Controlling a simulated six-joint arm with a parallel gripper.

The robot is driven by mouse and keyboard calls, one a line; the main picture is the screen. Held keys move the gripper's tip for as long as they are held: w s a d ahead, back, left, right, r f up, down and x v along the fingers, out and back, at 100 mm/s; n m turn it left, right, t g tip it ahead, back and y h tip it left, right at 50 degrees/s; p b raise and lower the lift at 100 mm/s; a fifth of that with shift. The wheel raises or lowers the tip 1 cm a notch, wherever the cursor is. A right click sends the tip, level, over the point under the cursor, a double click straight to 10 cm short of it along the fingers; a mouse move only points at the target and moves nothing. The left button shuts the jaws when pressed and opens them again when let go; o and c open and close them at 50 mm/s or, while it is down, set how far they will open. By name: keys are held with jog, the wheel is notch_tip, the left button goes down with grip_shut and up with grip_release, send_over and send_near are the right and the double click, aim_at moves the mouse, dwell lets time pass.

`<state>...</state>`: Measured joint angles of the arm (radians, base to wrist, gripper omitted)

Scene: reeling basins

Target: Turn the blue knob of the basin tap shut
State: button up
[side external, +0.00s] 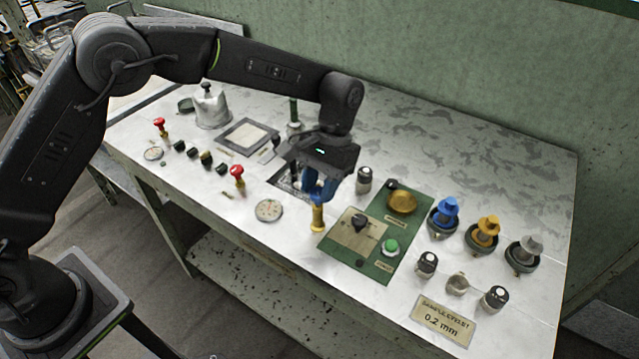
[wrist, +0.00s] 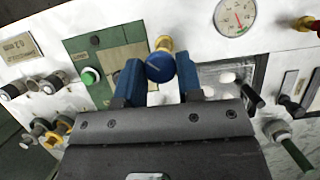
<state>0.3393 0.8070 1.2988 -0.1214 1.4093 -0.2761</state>
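The basin tap's round blue knob (wrist: 160,67) sits on a brass body (wrist: 164,43) in the wrist view. The brass body (side external: 318,218) also stands upright on the worktop in the side external view. My gripper (wrist: 158,72) has its two blue fingers on either side of the knob, very close to it. Whether they touch or grip it I cannot tell. In the side external view my gripper (side external: 320,187) is directly above the brass body, pointing down. There the blue fingers and blue knob blend together.
A green panel (side external: 412,240) with a brass dome and a green button (side external: 390,247) lies right of the tap. A round gauge (side external: 269,210) and a red-topped valve (side external: 237,172) are to the left. Blue, yellow and grey knobs stand farther right.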

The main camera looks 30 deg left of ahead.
jog(key=c, duration=0.4)
jog(key=shift+m, duration=0.4)
jog(key=m+y, duration=0.1)
jog(key=m, duration=0.2)
jog(key=shift+d+m+y, duration=0.15)
jog(key=shift+m+y, duration=0.15)
jog(key=shift+y, duration=0.1)
jog(key=shift+d+m+t+y, duration=0.1)
jog(key=shift+m+t+y, duration=0.25)
jog(key=shift+m, duration=0.75)
jog(key=shift+m+t+y, duration=0.25)
jog(key=shift+m+y, duration=0.1)
jog(key=shift+m, duration=0.75)
jog(key=o, duration=0.9)
jog(key=shift+s, duration=0.1)
jog(key=shift+r, duration=0.1)
